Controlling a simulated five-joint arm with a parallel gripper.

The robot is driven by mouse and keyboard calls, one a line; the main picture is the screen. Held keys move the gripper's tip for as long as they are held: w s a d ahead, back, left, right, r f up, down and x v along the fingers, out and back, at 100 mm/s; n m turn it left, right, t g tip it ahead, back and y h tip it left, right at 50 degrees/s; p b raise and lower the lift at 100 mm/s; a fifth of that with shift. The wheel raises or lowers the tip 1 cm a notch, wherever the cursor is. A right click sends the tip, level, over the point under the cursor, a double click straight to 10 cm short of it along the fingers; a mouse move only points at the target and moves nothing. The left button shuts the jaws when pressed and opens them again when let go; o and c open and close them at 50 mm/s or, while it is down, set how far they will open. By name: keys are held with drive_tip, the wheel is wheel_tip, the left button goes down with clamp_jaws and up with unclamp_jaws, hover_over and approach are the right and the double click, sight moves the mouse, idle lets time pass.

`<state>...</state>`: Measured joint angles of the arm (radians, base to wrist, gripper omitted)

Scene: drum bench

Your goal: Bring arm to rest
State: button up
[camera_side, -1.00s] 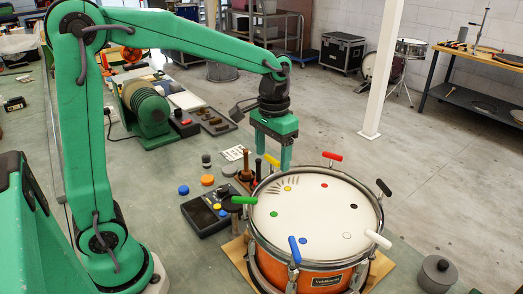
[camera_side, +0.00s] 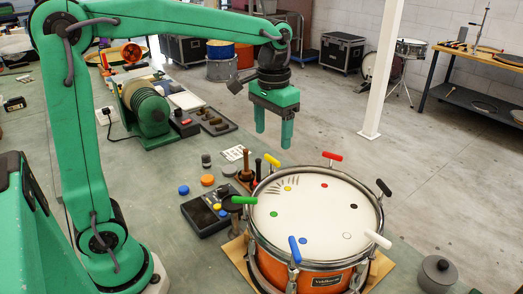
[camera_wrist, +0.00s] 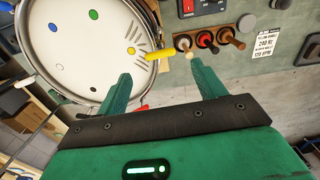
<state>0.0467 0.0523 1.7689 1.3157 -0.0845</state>
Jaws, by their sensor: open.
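My green gripper (camera_side: 273,133) hangs in the air above and behind the drum, fingers pointing down, apart and empty. In the wrist view my gripper (camera_wrist: 158,72) shows its two fingers spread with nothing between them. The orange snare drum (camera_side: 314,272) stands on a wooden board on the bench, with coloured dots on its white head. Coloured handles stand around its rim: yellow (camera_side: 272,160), red (camera_side: 333,156), black (camera_side: 384,187), white (camera_side: 378,239), blue (camera_side: 295,249) and green (camera_side: 244,200). The yellow handle also shows in the wrist view (camera_wrist: 161,52), close to the fingers but apart from them.
Wooden-handled tools (camera_side: 248,170) stand left of the drum, by a dark control box (camera_side: 203,217). Blue and orange caps lie nearby. A green spool machine (camera_side: 146,112) sits farther back. A grey lidded pot (camera_side: 437,273) stands at the right. Air around my gripper is clear.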

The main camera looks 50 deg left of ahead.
drive_tip(key=s+a+f+t, duration=0.1)
drive_tip(key=s+t, duration=0.4)
drive_tip(key=s, duration=1.1)
drive_tip(key=shift+a+f+t, duration=0.3)
drive_tip(key=shift+a+f, duration=0.1)
drive_tip(key=shift+f, duration=0.2)
drive_tip(key=shift+w+r, duration=0.1)
drive_tip(key=shift+w+d+r+g, duration=0.3)
drive_tip(key=shift+w+g, duration=0.65)
drive_tip(key=shift+w, duration=1.7)
drive_tip(key=shift+w+d+r+g, duration=0.35)
drive_tip(key=shift+w+g, duration=0.55)
drive_tip(key=shift+w, duration=1.8)
drive_tip(key=shift+w+d+r+g, duration=0.3)
drive_tip(key=shift+w+g, duration=0.65)
drive_tip(key=shift+w, duration=1.7)
